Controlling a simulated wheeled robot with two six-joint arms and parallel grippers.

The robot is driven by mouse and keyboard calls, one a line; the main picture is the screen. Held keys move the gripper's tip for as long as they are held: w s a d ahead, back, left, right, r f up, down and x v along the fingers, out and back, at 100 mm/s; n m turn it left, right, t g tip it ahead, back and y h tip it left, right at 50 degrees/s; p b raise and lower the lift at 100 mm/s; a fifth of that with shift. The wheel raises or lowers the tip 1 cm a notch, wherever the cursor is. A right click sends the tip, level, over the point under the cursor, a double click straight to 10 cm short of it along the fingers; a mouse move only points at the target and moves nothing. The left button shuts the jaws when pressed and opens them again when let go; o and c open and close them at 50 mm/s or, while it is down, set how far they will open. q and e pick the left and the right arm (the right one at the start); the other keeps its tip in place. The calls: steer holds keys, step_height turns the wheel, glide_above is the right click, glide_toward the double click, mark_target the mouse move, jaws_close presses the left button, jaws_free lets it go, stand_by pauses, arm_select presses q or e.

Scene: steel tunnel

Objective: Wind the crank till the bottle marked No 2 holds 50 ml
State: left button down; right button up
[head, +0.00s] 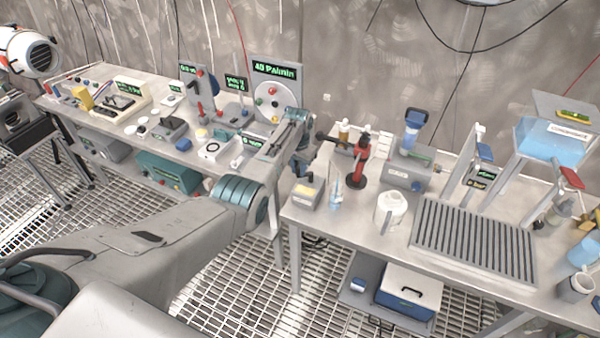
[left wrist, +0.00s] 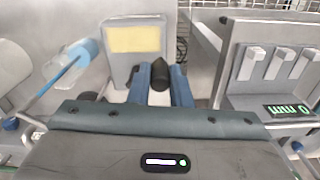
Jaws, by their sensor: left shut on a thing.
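My left gripper (head: 303,163) is above the gap between the two benches, near the right bench's left end. In the left wrist view its blue fingers (left wrist: 161,88) are shut on a black, rounded grip (left wrist: 160,75). What the grip joins is hidden, so I cannot tell for sure that it is the crank's handle. Small amber bottles (head: 344,130) stand at the back of the right bench, just right of the gripper. I cannot read a No 2 mark or a fill level on any bottle. My right gripper is not in view.
A grey box with a yellow label (head: 306,193) sits below the gripper. A clear cylinder (head: 336,190), red stand (head: 361,165), white jug (head: 390,211) and ribbed grey tray (head: 473,240) stand to its right. The left bench (head: 75,105) is crowded with instruments.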

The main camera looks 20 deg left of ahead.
arm_select(q)
steer(key=m, duration=0.1)
steer(key=w+m+b, duration=0.1)
steer(key=m+b, duration=0.1)
steer(key=shift+w+a+m, duration=0.25)
steer(key=shift+a+m, duration=0.1)
steer(key=shift+m, duration=0.05)
steer(key=shift+w+a+m+b, duration=0.1)
steer(key=shift+w+m+b, duration=0.25)
steer(key=shift+m+b, duration=0.45)
steer(key=shift+w+m+b, duration=0.3)
steer(key=shift+m+b, duration=0.15)
steer(key=shift+m, duration=0.55)
steer(key=c, duration=1.3)
jaws_free()
steer(key=shift+r, duration=0.1)
step_height(320, 180, up, 11)
steer(key=shift+f+b, duration=0.15)
steer(key=shift+b, duration=1)
